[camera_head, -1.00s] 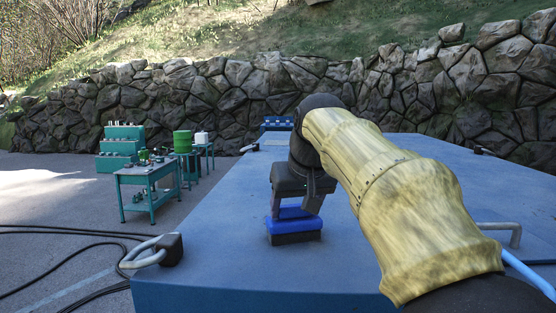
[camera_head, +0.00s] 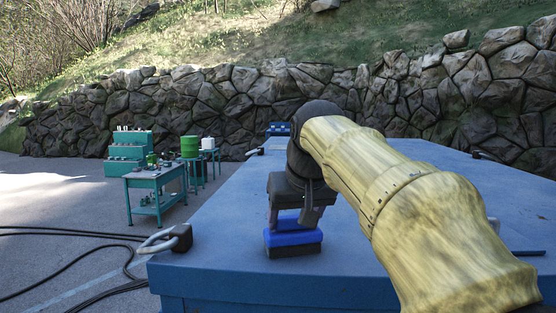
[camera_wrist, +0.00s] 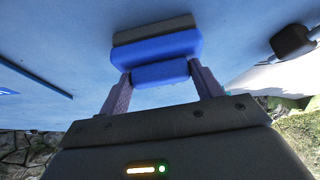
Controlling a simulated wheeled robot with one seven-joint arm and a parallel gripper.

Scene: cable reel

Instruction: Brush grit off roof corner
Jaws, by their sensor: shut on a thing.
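A blue brush (camera_head: 291,236) with a dark bristle base is on or just above the blue roof (camera_head: 215,268), near its front edge and right of the front left corner. I cannot tell for sure that the bristles touch. My gripper (camera_head: 292,217) points down and is shut on the brush's handle. In the wrist view, the fingers of my gripper (camera_wrist: 160,80) clasp the brush (camera_wrist: 158,47) from both sides. No grit can be made out on the roof, and my arm hides part of its right side.
A grey lifting shackle on a dark block (camera_head: 180,238) sits at the roof's front left corner. It also shows in the wrist view (camera_wrist: 292,41). Green workbenches (camera_head: 155,186) and black cables (camera_head: 75,236) are on the ground at left.

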